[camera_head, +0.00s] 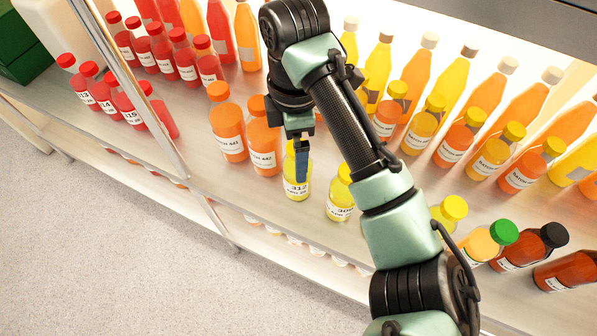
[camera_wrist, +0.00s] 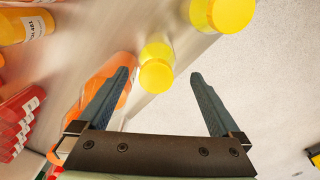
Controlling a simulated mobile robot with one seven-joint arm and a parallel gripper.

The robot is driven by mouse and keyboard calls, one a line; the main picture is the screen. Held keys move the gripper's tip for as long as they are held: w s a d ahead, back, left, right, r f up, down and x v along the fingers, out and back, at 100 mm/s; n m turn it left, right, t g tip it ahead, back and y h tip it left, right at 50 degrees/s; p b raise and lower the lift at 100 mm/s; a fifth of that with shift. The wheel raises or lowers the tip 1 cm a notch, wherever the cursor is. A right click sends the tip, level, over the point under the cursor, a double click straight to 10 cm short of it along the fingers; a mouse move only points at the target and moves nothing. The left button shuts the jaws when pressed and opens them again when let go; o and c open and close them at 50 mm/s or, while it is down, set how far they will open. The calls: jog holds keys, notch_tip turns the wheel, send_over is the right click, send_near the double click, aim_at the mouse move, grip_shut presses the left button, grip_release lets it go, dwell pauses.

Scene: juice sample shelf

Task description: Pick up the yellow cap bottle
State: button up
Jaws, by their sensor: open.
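A small yellow bottle labelled 312 (camera_head: 294,189) stands at the shelf's front edge; its top is largely hidden behind my gripper (camera_head: 301,165). In the wrist view a yellow-capped bottle (camera_wrist: 156,76) lies between and beyond my open fingers, with space on both sides of its cap. The fingers show no contact with it. A second yellow-capped bottle (camera_head: 341,203) stands just to its right; a yellow cap also shows at the top of the wrist view (camera_wrist: 232,12). More yellow-capped bottles (camera_head: 453,208) stand farther right.
Orange bottles (camera_head: 228,128) stand close on the left; one (camera_wrist: 112,85) is partly behind my left finger in the wrist view. Red bottles (camera_head: 150,112) fill the left side. Green-capped (camera_head: 504,232) and black-capped bottles (camera_head: 553,235) stand right. A metal post (camera_head: 130,80) rises at the left.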

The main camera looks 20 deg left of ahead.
aim_at(294, 191)
jog(key=f, duration=0.2)
jog(key=f+b, duration=0.1)
jog(key=f, duration=0.1)
jog(key=f+b, duration=0.1)
jog(key=f, duration=0.1)
jog(key=shift+w+f, duration=0.3)
jog(key=shift+f, duration=0.1)
grip_shut()
